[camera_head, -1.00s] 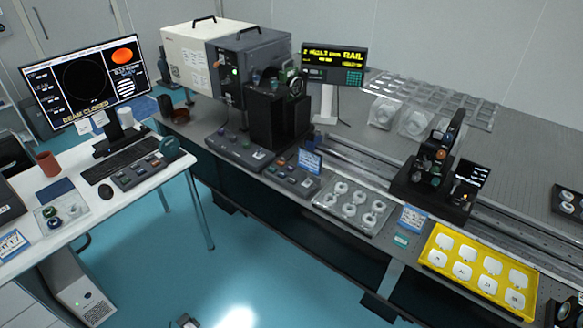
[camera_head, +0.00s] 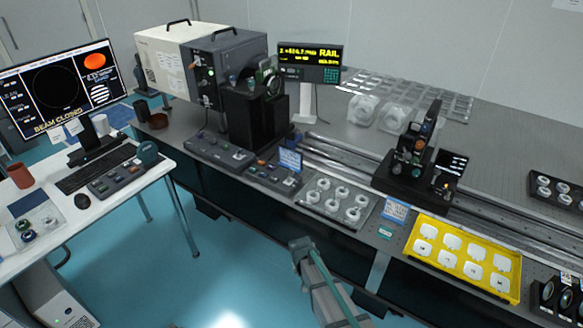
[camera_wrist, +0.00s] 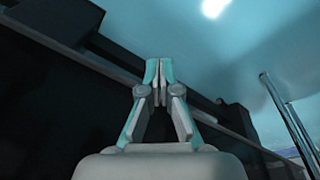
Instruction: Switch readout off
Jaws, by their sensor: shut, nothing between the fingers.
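The rail readout (camera_head: 310,62) is a dark box on a pale stand at the back of the optical table, with lit yellow digits and the word RAIL. A teal keypad is on its right side. Two grey control boxes with knobs and buttons, a left one (camera_head: 220,151) and a right one (camera_head: 272,178), lie along the table's front edge. Their labels are too small to read. My gripper (camera_head: 300,243) is in front of the table, apart from the boxes and the readout. In the wrist view its fingertips (camera_wrist: 159,68) are together and empty.
A lens tray (camera_head: 337,202), a small blue-and-white sign (camera_head: 396,210) and a yellow tray (camera_head: 463,260) line the table's front. An optics mount (camera_head: 415,170) stands on the rail. The side desk (camera_head: 150,178) holds a monitor (camera_head: 62,88) and another control box (camera_head: 114,180). Blue floor between is open.

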